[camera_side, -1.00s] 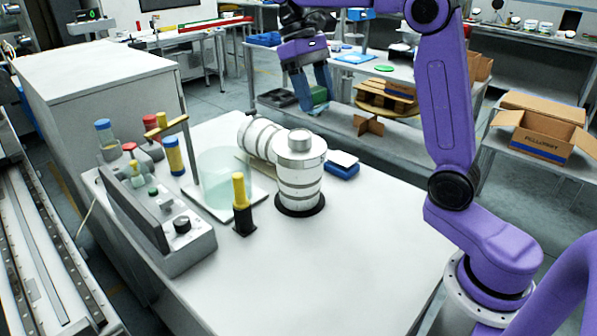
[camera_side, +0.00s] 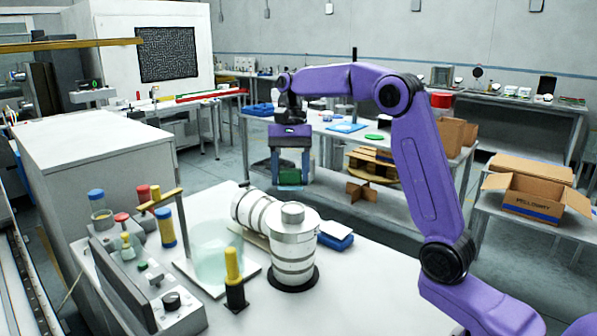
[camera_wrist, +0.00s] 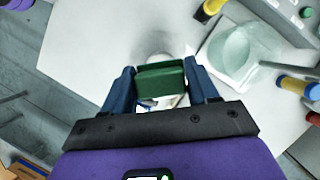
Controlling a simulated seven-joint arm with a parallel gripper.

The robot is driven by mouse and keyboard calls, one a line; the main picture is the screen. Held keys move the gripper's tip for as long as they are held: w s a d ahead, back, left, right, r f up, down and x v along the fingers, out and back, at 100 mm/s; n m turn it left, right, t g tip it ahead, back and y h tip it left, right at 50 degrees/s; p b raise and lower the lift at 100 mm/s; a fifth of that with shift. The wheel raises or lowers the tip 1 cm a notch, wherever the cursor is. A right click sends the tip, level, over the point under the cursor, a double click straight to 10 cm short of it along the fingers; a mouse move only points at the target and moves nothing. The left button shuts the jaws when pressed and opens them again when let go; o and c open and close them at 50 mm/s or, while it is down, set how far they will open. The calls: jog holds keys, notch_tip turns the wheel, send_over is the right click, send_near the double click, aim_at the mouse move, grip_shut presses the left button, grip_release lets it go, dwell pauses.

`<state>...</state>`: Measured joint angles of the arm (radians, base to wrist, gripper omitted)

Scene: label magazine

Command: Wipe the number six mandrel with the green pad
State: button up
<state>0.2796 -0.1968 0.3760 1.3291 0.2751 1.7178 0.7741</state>
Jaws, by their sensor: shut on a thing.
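My gripper (camera_side: 290,180) is shut on the green pad (camera_wrist: 160,82), which sits between its two blue fingers. In the side view the gripper hangs fingers-down, beyond the far edge of the white table as seen there, apart from the mandrels. A banded metal mandrel (camera_side: 293,248) stands upright on a black round base. A second banded cylinder (camera_side: 250,209) lies on its side behind it to the left. I can read no number on either. In the wrist view the pad hides part of what lies beyond it.
A clear greenish beaker (camera_side: 211,262) on a white plate and a yellow-topped black holder (camera_side: 233,282) stand left of the upright mandrel. A blue block (camera_side: 336,240) with a white top lies to its right. A grey control box (camera_side: 150,285) and bottles are further left. The table's right side is clear.

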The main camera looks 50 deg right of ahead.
jog(key=w+m+t, duration=0.1)
jog(key=m, duration=0.2)
jog(key=w+d+f+m+t, duration=0.1)
jog(key=w+m, duration=0.1)
jog(key=m, duration=0.1)
jog(key=w+d+f+m+t+y, duration=0.1)
jog(key=w+m, duration=0.1)
jog(key=m, duration=0.2)
jog(key=shift+w+d+f+t, duration=0.1)
jog(key=shift+w+t, duration=0.1)
jog(key=shift+t, duration=0.1)
jog(key=w+d+f+m+t+h, duration=0.2)
jog(key=w+d+m+t+h, duration=0.3)
jog(key=m, duration=0.7)
jog(key=m+g, duration=0.1)
jog(key=m, duration=0.3)
send_over(273, 202)
jog(key=s, duration=0.2)
jog(key=shift+y, duration=0.3)
jog(key=shift+w+a+f, duration=0.1)
jog(key=shift+f, duration=1.55)
jog(key=shift+w+a+f, duration=0.1)
jog(key=shift+f, duration=1.5)
jog(key=shift+x, duration=0.95)
jog(key=shift+c, duration=0.3)
jog(key=shift+w+r, duration=0.1)
jog(key=shift+w, duration=3.15)
jog(key=shift+s, duration=3.65)
notch_tip(273, 202, up, 8)
jog(key=shift+r, duration=0.1)
